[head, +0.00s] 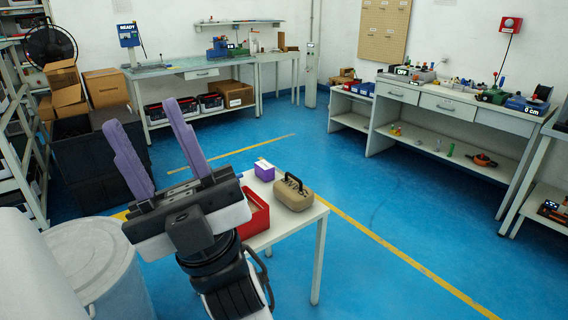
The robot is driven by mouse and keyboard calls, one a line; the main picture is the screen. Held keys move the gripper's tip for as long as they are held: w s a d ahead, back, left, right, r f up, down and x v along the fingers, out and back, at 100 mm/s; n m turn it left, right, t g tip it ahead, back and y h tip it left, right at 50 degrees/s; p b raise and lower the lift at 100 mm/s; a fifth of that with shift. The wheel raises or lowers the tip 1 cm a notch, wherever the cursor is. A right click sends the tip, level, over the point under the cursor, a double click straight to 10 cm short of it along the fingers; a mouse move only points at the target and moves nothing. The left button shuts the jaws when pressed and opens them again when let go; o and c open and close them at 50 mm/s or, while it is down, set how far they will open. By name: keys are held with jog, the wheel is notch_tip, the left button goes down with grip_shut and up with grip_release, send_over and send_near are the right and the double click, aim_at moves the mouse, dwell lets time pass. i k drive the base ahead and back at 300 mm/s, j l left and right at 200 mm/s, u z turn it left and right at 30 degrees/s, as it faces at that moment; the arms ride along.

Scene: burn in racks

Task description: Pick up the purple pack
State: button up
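The purple pack (265,171) is a small box with a light top. It stands on the far part of a small white table (302,218). My gripper (146,130) has two long purple fingers, spread wide apart with nothing between them. It is raised to the left of the table, with the fingers pointing up and away from the pack. The pack is apart from my gripper and mostly unhidden.
On the same table, a red open bin (258,216) is partly hidden by my arm, and a tan case with a black handle (293,193) sits beside the pack. A grey lidded barrel (95,262) stands at lower left. Blue floor right of the table is clear.

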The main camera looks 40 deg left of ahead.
aim_at(264, 170)
jog(key=i+l+u, duration=0.1)
jog(key=i+u, duration=0.15)
jog(key=i, duration=0.3)
jog(key=i+l+u, duration=0.3)
jog(key=i, duration=0.25)
jog(key=i+l+u, duration=0.15)
jog(key=i+u, duration=0.3)
jog(key=i+l+u, duration=0.2)
jog(key=u, duration=0.25)
